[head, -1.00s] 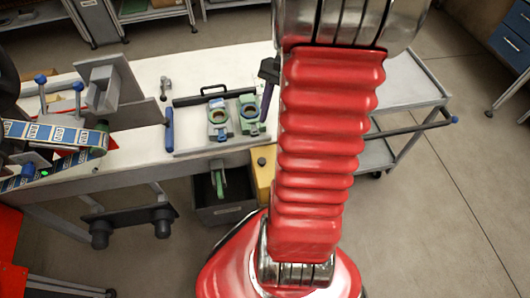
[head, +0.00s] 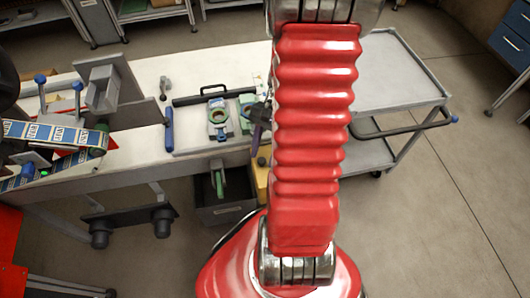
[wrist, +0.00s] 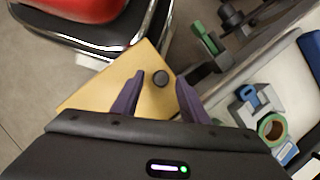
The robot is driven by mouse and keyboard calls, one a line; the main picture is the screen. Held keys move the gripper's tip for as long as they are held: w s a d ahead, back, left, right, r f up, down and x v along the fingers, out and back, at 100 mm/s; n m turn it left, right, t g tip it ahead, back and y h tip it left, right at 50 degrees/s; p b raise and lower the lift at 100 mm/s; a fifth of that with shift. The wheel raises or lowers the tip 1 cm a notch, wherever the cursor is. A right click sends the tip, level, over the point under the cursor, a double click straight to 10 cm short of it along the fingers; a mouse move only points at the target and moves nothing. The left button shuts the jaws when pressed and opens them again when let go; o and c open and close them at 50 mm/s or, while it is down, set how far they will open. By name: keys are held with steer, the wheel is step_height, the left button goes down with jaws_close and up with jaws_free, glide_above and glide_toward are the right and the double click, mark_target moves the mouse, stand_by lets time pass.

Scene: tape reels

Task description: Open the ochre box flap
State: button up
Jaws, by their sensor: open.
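The ochre box (head: 261,186) stands at the front edge of the white bench, partly hidden behind my red arm. Its flat ochre flap (wrist: 101,95) fills the middle left of the wrist view, with a round dark knob (wrist: 160,77) near its edge. The flap looks closed. My gripper (wrist: 160,80) is open and empty, its two purple fingers on either side of the knob in the wrist view. I cannot tell how high they are above it. In the head view, my gripper (head: 257,130) is just above the knob (head: 261,161).
A board with a green ring fixture (head: 218,118) and a blue bar (head: 169,129) lies on the bench (head: 140,160). A dark bin (head: 222,212) with a green-handled thing stands left of the box. A grey cart (head: 400,80) is at right.

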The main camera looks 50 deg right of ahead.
steer(key=shift+a+f, duration=0.1)
steer(key=shift+f, duration=0.2)
steer(key=shift+c, duration=0.4)
jaws_close()
steer(key=shift+d, duration=0.25)
steer(key=shift+a, duration=0.15)
